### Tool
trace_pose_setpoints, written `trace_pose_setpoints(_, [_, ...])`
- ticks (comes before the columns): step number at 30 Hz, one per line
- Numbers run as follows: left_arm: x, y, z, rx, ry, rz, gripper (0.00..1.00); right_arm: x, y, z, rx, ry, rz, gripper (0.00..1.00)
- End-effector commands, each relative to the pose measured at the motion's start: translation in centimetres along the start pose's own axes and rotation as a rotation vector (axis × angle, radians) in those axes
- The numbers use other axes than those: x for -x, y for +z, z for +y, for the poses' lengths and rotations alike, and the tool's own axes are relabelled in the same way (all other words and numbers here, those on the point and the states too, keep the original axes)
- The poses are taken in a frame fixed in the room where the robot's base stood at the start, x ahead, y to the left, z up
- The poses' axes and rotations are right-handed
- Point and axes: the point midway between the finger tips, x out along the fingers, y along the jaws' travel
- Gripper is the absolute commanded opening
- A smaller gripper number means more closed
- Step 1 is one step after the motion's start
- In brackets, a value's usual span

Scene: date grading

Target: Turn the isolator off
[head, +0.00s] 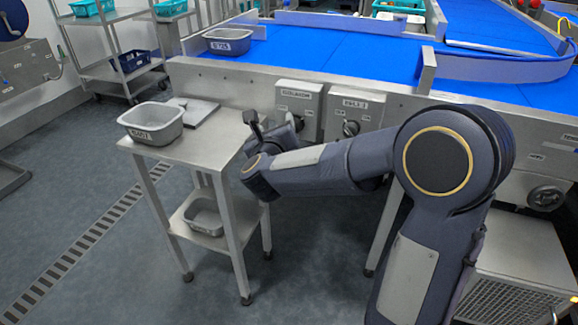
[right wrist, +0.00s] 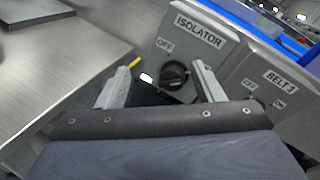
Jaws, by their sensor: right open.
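The isolator is a grey box (right wrist: 215,48) labelled ISOLATOR, with a black rotary knob (right wrist: 174,75) on its front and an OFF mark to the upper left of the knob. My left gripper is not in view.
A second switch box (head: 352,104), labelled BELT 3, sits just to the right. A steel side table (head: 215,148) with a grey tub (head: 152,123) stands close on the left. The blue conveyor belt (head: 330,55) runs behind. Floor at the lower left is clear.

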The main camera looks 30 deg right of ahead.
Motion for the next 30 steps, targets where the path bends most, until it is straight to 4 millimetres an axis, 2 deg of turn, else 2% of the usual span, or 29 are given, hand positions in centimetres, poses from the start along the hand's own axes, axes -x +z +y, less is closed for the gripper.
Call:
trace_pose_setpoints(1, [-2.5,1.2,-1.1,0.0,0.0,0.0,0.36,-0.7,-3.0,1.7,-0.071,-0.074,0.01,0.61])
trace_pose_setpoints(3, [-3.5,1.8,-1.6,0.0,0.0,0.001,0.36,-0.9,-4.5,2.0,-0.165,-0.176,0.015,0.61])
trace_pose_setpoints(7, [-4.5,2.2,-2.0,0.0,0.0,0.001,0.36,-0.8,-5.8,2.1,-0.267,-0.291,0.004,0.61])
trace_pose_setpoints(11, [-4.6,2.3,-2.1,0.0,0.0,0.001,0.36,-1.4,-6.0,1.6,-0.299,-0.331,-0.002,0.61])
trace_pose_setpoints(24, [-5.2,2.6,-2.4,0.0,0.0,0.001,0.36,-7.4,-6.2,-0.4,-0.298,-0.328,-0.002,0.61])
trace_pose_setpoints(30, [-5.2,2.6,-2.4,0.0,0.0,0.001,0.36,-8.1,-6.2,-0.7,-0.297,-0.326,-0.003,0.61])
